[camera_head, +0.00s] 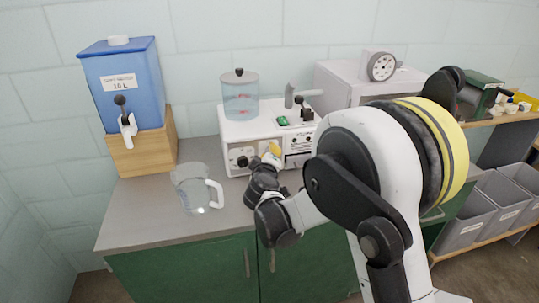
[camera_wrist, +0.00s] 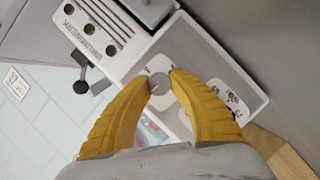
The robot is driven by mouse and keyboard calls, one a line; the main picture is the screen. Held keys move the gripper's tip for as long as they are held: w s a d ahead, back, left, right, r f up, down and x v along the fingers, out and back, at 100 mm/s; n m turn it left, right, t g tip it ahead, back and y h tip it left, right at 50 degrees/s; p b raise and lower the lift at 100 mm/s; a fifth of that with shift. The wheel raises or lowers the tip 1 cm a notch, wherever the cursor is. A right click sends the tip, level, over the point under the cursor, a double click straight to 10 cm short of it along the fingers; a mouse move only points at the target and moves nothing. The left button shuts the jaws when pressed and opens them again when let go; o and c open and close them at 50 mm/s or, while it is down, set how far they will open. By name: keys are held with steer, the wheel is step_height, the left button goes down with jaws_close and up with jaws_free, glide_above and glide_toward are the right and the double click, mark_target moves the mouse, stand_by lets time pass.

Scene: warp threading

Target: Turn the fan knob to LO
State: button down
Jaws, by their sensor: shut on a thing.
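A white machine (camera_head: 232,131) stands on the counter, with a control panel on its front face. My gripper (camera_head: 273,151) has its yellow fingers at the panel. In the wrist view, my gripper (camera_wrist: 160,84) is shut on a small round grey knob (camera_wrist: 158,82), with one fingertip on each side of it. In the head view the gripped knob is hidden by my gripper. Part of a white label (camera_wrist: 232,100) with print shows behind the right finger. The lettering is too small to read a setting.
A glass pitcher (camera_head: 196,190) stands on the counter left of my gripper. A blue water dispenser (camera_head: 124,85) sits on a wooden block (camera_head: 150,147) at the left. A grey box (camera_head: 338,84) stands behind.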

stand_by(0.4)
steer(key=c, duration=1.1)
jaws_free()
steer(key=shift+d, duration=0.1)
steer(key=shift+c, duration=0.2)
steer(key=v, duration=1.2)
steer(key=shift+f, duration=0.15)
